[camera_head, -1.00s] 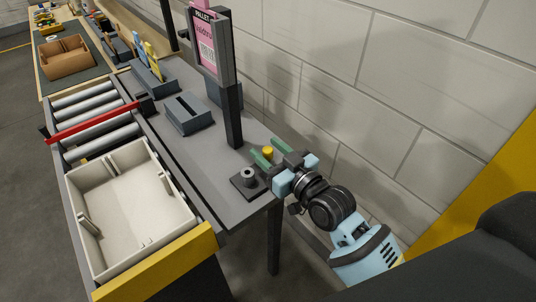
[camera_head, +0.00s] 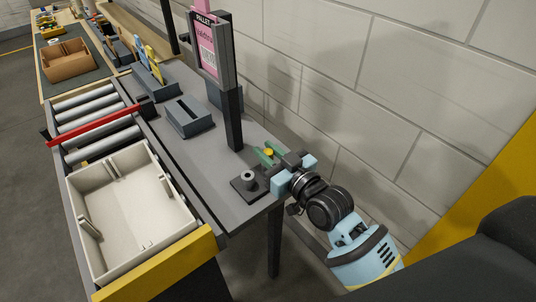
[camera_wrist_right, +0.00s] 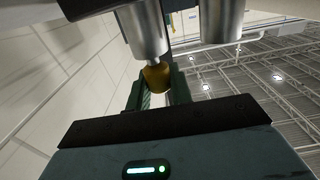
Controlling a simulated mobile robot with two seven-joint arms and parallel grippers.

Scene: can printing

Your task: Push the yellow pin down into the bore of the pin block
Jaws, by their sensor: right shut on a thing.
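The yellow pin (camera_head: 268,152) is held between the green fingers of my right gripper (camera_head: 268,154), at the near right end of the grey table. In the right wrist view the pin (camera_wrist_right: 157,77) shows between the two green fingers (camera_wrist_right: 158,92), which are shut on it. A dark square block (camera_head: 243,188) with a grey round collar (camera_head: 249,176) stands on the table to the left of the gripper, apart from the pin; it looks like the pin block. The inside of its bore and the pin's lower end are hidden. My left gripper is not in view.
A dark post (camera_head: 232,110) carries a pallet sign (camera_head: 208,50) behind the block. A grey slotted box (camera_head: 188,118) stands farther back. A cream tray (camera_head: 185,215) sits on the roller conveyor at left. A brick wall (camera_head: 380,110) runs close on the right.

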